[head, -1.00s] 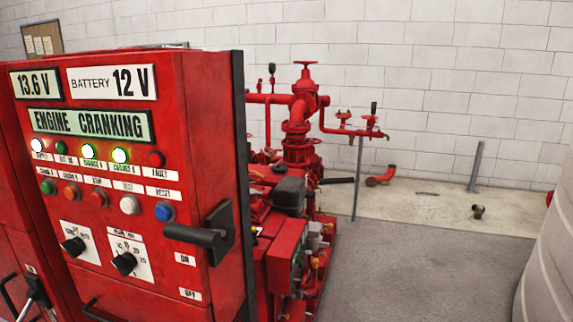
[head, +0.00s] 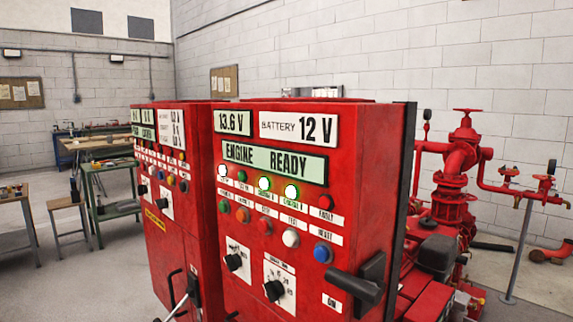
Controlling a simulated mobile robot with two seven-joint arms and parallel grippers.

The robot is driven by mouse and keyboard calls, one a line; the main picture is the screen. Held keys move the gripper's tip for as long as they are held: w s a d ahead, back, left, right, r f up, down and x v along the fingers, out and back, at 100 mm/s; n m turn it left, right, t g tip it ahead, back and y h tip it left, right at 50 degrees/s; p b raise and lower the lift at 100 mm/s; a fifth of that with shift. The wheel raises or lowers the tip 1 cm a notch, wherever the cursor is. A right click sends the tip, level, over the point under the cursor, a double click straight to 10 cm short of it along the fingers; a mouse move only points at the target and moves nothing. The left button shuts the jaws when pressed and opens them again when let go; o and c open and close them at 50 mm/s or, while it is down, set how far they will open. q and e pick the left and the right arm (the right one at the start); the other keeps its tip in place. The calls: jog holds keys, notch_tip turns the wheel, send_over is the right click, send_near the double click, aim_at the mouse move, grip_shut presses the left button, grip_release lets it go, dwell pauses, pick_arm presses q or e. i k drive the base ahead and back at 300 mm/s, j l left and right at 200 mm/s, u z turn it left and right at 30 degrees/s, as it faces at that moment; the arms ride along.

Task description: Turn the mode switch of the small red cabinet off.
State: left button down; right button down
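Two red cabinets stand side by side: a nearer one (head: 355,200) at the centre and another one (head: 165,230) to its left. I cannot tell which one is the small cabinet. The nearer one has two black rotary knobs on white plates, a left knob (head: 233,262) and a right knob (head: 274,291); their labels are too small to read. Its display (head: 275,161) reads ENGINE READY. A black lever handle (head: 355,285) sits at its right, beside an ON label. The left cabinet also has small dark knobs (head: 164,203). Neither of my grippers is in view.
Red pump piping (head: 460,160) and an engine (head: 437,255) stand right of the cabinets. A green table (head: 110,165) and a wooden stool (head: 68,203) stand at the left. Grey floor is open at the lower left.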

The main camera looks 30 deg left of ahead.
aim_at(234, 263)
jog(key=u, duration=1.25)
jog(key=l+z, duration=0.45)
jog(key=i+l+z, duration=0.2)
jog(key=z, duration=0.2)
jog(key=l, duration=0.1)
